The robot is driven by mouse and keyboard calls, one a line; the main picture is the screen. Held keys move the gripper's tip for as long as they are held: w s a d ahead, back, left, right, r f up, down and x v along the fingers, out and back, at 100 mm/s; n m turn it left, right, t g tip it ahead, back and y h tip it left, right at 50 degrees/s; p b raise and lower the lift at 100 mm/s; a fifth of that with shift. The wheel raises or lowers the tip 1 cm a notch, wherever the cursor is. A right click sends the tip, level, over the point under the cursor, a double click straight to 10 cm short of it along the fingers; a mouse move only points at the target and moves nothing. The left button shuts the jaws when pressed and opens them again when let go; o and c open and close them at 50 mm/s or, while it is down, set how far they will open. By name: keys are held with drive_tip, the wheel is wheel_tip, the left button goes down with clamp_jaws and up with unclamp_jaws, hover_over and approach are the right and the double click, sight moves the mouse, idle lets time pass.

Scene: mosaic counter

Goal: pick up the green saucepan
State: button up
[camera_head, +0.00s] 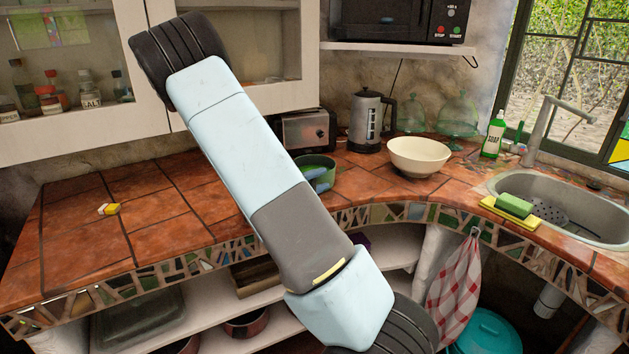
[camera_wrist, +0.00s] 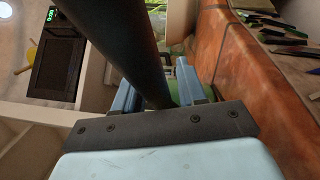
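The green saucepan (camera_head: 318,160) stands on the tiled counter, partly hidden behind my arm in the head view. A sliver of green pan (camera_wrist: 174,92) shows between the bar and the right finger, so the fingers look open. Contact with the handle cannot be made out.
A cream bowl (camera_head: 419,157) stands to the pan's right, with a kettle (camera_head: 367,122) and toaster (camera_head: 305,130) behind. A small yellow and white item (camera_head: 110,209) lies on the otherwise clear left counter. A microwave (camera_head: 410,18) sits on the shelf above.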

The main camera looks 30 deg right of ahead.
clamp_jaws()
idle(1.1)
